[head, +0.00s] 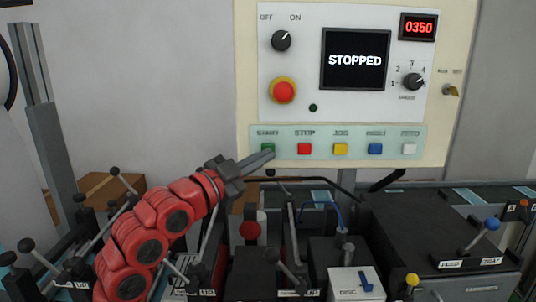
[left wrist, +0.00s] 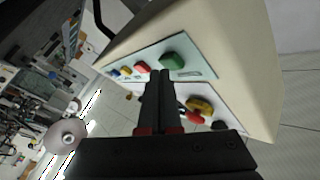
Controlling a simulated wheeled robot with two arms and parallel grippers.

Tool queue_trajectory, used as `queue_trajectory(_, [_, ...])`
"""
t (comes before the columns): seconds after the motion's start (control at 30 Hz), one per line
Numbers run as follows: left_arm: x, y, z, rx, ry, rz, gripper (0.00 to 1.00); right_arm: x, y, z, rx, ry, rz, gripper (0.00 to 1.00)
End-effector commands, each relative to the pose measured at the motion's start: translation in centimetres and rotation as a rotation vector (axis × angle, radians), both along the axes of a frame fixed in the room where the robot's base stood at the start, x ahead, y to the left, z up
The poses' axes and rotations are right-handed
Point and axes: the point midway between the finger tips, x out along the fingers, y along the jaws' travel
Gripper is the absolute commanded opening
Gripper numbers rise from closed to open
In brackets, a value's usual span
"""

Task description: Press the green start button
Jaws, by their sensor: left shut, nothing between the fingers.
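The green start button (head: 267,148) is at the left end of a pale green button strip, under the label START. My left gripper (head: 268,155) is shut and empty, with its fingertips just below the green button. In the left wrist view the green button (left wrist: 173,61) is just beyond the tips of my shut left fingers (left wrist: 160,74), slightly to their right. I cannot tell whether the tips touch it. The screen (head: 355,59) reads STOPPED. My right gripper is not in view.
Red (head: 304,149), yellow (head: 340,149), blue (head: 375,149) and white (head: 409,149) buttons sit in the same row. A red emergency knob (head: 283,91) is above. Levers and a dark machine box (head: 420,235) stand below the panel.

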Motion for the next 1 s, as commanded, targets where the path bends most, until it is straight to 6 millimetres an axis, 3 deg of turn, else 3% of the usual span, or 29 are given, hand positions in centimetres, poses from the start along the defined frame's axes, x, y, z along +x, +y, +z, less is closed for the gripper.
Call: queue_trajectory(1.0, [0.73, -0.02, -0.05, 0.000, -0.001, 0.000, 0.00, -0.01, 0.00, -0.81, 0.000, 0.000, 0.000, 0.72])
